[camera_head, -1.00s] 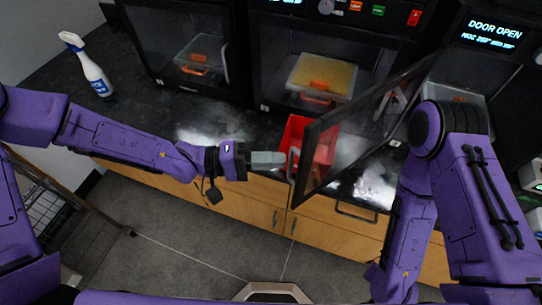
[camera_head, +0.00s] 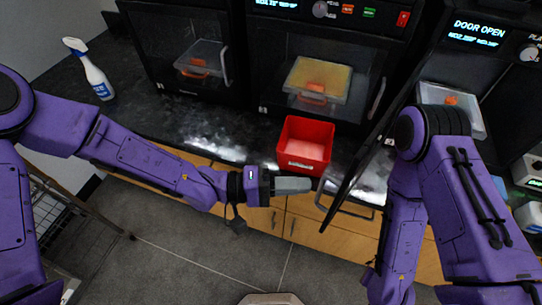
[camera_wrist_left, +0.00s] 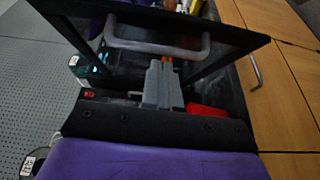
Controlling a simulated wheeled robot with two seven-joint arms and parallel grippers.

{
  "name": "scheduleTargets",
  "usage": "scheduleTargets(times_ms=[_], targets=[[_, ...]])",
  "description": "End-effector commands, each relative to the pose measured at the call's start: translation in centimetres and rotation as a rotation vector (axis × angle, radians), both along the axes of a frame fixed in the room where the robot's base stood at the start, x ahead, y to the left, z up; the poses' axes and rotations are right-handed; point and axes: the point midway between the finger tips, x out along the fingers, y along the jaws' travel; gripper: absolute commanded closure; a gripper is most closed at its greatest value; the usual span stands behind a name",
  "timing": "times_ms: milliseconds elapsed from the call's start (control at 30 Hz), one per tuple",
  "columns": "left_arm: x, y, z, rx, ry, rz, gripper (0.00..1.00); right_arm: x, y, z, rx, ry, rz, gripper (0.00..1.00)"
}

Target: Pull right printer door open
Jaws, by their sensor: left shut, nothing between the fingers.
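The right printer door (camera_head: 365,165) is a dark framed glass panel. It stands swung out over the counter's front edge and shows nearly edge-on in the head view. The display above the right printer (camera_head: 482,32) reads DOOR OPEN. In the left wrist view, the door's grey bar handle (camera_wrist_left: 155,43) crosses just beyond my fingers. My left gripper (camera_head: 308,185) is shut and empty, close to the door's free edge; its fingers also show in the wrist view (camera_wrist_left: 165,85). I cannot tell whether they touch the handle. My right gripper is out of view; my right arm partly hides the printer's opening.
A red bin (camera_head: 305,145) sits on the counter behind my left gripper. The middle printer (camera_head: 318,75) and left printer (camera_head: 190,60) have closed doors. A spray bottle (camera_head: 92,72) stands at the far left.

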Motion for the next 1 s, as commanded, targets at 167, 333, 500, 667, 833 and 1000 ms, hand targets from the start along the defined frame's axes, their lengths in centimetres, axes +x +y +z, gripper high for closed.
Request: scheduleTargets(times_ms=[167, 333, 500, 667, 833, 1000], targets=[[0.1, 0.7, 0.0, 0.0, -0.002, 0.006, 1.0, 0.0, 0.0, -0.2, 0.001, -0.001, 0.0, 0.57], [0.3, 4.0, -0.2, -0.001, -0.002, 0.004, 1.0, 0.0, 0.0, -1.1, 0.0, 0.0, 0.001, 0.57], [0.4, 7.9, -0.2, 0.0, 0.001, 0.002, 1.0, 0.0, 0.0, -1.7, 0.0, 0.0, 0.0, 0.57], [0.4, 10.0, -0.2, 0.001, 0.005, -0.002, 1.0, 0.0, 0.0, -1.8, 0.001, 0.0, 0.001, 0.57], [0.4, 10.4, -0.1, 0.0, 0.007, -0.003, 1.0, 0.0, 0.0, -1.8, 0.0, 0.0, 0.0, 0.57], [0.4, 10.4, -0.1, 0.0, 0.0, -0.003, 1.0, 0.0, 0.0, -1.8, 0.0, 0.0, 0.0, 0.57]])
